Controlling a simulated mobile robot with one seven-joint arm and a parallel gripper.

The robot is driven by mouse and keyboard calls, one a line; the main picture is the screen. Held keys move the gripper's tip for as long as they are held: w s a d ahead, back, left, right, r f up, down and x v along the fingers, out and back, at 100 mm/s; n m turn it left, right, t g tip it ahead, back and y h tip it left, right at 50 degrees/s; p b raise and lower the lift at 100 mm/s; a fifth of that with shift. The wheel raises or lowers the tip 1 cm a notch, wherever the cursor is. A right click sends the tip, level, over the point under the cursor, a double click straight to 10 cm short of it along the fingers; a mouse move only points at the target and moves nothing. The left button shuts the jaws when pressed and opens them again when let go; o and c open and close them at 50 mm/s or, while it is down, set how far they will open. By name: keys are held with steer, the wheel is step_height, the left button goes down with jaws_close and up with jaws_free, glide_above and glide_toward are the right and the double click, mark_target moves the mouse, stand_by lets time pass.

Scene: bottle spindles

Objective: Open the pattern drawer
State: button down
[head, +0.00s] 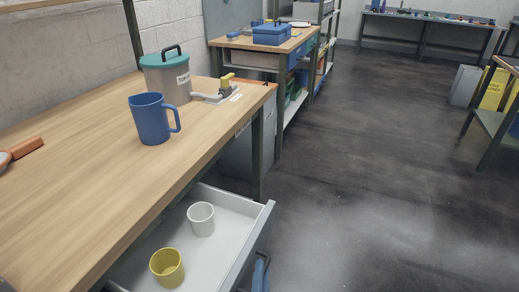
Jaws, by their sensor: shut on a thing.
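A drawer (232,222) under the near workbench stands pulled out, with its light grey inside showing. A white cup (201,219) and a yellow cup (167,267) stand in it. A blue part with a dark edge (261,273) shows outside the drawer front at the bottom edge of the picture. It looks like a handle, but the picture cuts it off. I cannot make out my gripper in this view. No label on the drawer can be read, and the lower part of its front is out of the picture.
The wooden workbench (92,178) holds a blue mug (151,119), a lidded grey pot (166,78) and a clamp-like fixture (226,89). An orange object lies at the left edge. A second bench with a blue toolbox (271,34) stands behind. The dark floor (370,170) to the right is clear.

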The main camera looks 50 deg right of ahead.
steer(key=c, duration=0.9)
jaws_free()
steer(key=shift+a, duration=0.1)
steer(key=v, duration=1.3)
steer(key=shift+p, duration=0.3)
